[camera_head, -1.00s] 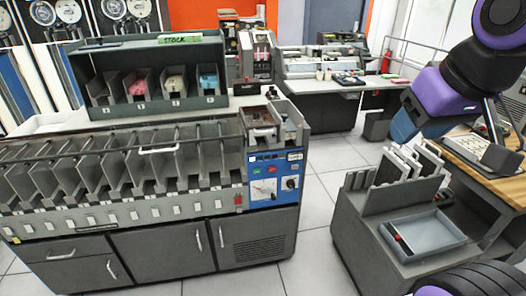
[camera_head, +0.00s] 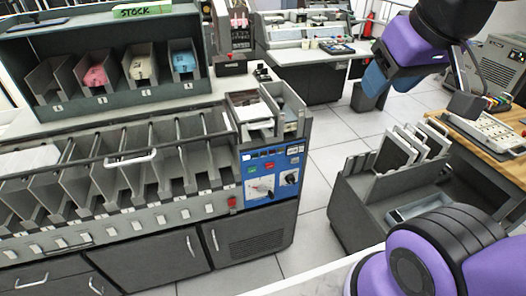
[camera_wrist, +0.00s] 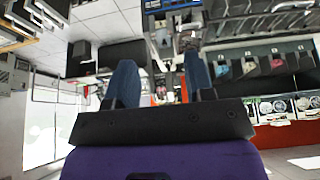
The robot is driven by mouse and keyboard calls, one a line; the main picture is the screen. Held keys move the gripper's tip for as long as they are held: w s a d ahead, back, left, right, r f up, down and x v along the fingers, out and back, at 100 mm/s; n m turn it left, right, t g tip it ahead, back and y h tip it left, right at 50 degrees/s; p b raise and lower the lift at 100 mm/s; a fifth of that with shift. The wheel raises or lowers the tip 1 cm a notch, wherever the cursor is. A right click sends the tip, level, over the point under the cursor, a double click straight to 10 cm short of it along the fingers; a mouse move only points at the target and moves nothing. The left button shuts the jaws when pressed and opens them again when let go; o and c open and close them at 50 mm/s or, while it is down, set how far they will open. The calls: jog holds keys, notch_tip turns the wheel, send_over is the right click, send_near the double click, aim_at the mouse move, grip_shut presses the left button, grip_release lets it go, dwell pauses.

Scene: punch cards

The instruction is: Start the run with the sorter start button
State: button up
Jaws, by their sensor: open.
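The sorter (camera_head: 150,214) is a long grey machine with a row of angled pockets at the left in the head view. Its blue control panel (camera_head: 262,200) is at its right end, with small buttons along the top, a white dial plate and a dark knob. A red button (camera_head: 232,202) sits just left of the panel. My gripper (camera_head: 370,83) hangs up and to the right of the panel, well apart from it. In the wrist view its two blue fingers (camera_wrist: 160,80) are apart with nothing held.
A grey cart (camera_head: 347,205) with upright card holders and a tray stands right of the sorter. A wooden-topped table (camera_head: 462,127) is at the far right. The stock rack (camera_head: 118,93) stands behind the pockets. Tiled floor (camera_head: 318,165) is free between sorter and cart.

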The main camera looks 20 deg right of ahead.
dwell(0.3)
grip_shut()
dwell(1.6)
